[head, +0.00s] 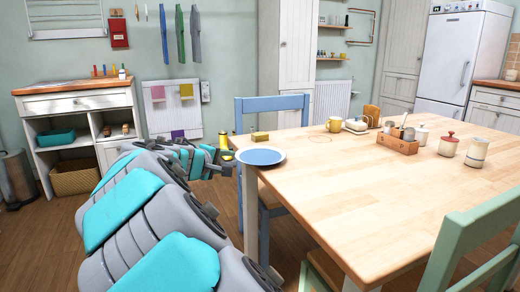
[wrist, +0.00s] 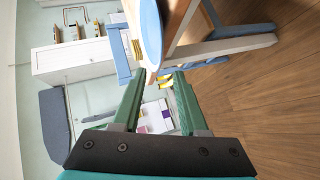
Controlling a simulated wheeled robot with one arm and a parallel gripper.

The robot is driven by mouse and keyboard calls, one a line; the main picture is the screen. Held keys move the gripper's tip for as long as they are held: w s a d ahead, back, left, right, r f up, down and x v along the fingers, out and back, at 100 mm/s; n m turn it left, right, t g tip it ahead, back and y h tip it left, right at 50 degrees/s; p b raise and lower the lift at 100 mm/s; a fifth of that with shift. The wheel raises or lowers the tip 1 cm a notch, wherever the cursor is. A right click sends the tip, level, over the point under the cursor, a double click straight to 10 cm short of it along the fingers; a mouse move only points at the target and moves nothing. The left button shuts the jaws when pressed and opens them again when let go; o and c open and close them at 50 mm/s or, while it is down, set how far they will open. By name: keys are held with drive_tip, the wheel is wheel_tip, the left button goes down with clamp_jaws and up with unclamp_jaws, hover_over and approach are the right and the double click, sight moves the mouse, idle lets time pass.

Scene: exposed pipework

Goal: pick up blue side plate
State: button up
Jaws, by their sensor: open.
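The blue side plate (head: 261,157), with a pale rim, lies flat at the near left corner of the wooden table (head: 350,190). In the wrist view, which is turned on its side, the plate (wrist: 151,30) shows at the top along the table edge. My gripper (head: 226,162) is just left of the plate at about table height. In the wrist view its green fingers (wrist: 159,78) are spread apart, with no plate between them. The plate's rim is close beyond the fingertips; whether they touch cannot be told.
A yellow block (head: 260,136) lies behind the plate. A yellow mug (head: 333,125), a wooden caddy (head: 397,143) and lidded jars (head: 449,144) stand farther off. A blue chair (head: 272,110) is at the table's far side, a green chair (head: 470,245) at near right. The table's middle is clear.

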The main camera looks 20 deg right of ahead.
drive_tip(key=x, duration=0.7)
drive_tip(key=shift+w, duration=0.25)
drive_tip(key=shift+d+f, duration=0.1)
drive_tip(key=shift+d, duration=0.05)
drive_tip(key=shift+c, duration=0.2)
clamp_jaws()
idle(0.8)
